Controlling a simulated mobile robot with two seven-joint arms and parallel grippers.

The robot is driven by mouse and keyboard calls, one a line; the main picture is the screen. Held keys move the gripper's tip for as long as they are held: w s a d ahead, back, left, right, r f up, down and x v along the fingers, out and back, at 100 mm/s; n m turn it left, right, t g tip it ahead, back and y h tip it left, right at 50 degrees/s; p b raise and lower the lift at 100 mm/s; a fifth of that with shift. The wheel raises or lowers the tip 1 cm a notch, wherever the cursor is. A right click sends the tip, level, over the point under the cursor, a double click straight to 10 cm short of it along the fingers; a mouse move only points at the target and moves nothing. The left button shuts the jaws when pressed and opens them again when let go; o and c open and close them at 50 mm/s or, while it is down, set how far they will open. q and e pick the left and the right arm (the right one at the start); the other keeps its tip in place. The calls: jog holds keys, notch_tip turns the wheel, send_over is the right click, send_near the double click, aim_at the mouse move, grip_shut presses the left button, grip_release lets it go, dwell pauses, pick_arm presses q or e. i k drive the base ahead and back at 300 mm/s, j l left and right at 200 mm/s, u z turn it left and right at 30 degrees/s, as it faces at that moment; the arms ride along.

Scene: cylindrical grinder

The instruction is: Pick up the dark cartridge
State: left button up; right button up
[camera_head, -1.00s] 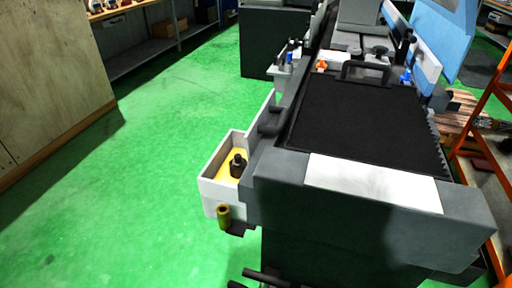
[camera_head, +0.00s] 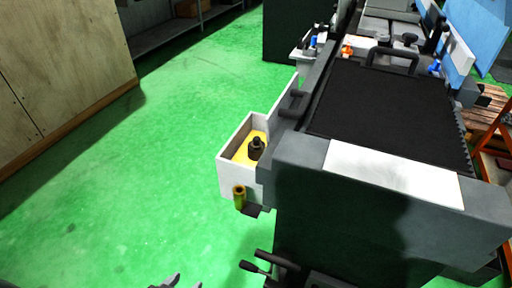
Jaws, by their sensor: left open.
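The dark cartridge (camera_head: 256,150) stands upright in a white open-topped box (camera_head: 223,165) with a yellow inside, fixed to the left side of the grinder. The box wall hides part of its base. My left gripper (camera_head: 178,281) just enters at the bottom edge, left of the grinder. Only its grey tips show; they are apart and empty, well below and to the left of the box in the picture. My right gripper is not in view.
The grinder's dark bed (camera_head: 390,115) and grey front end (camera_head: 400,200) fill the right side. A brass-coloured cylinder (camera_head: 239,196) sits below the box. Dark levers (camera_head: 272,265) stick out lower down. Green floor (camera_head: 120,210) on the left is clear, up to a wooden cabinet (camera_head: 60,75).

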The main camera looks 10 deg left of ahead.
aim_at(257, 145)
jog(key=u, duration=3.45)
jog(key=i+z, duration=0.25)
jog(key=i, duration=0.15)
jog(key=i+j+z, duration=0.2)
jog(key=i, duration=0.15)
jog(key=i+l+z, duration=0.1)
jog(key=i+z, duration=0.35)
jog(key=z, duration=0.25)
jog(key=i+z, duration=0.35)
jog(key=i+l+z, duration=0.15)
jog(key=i+z, duration=0.6)
jog(key=z, duration=0.15)
jog(key=i+z, duration=0.3)
jog(key=i, duration=0.25)
jog(key=i+z, duration=0.3)
jog(key=i, duration=0.2)
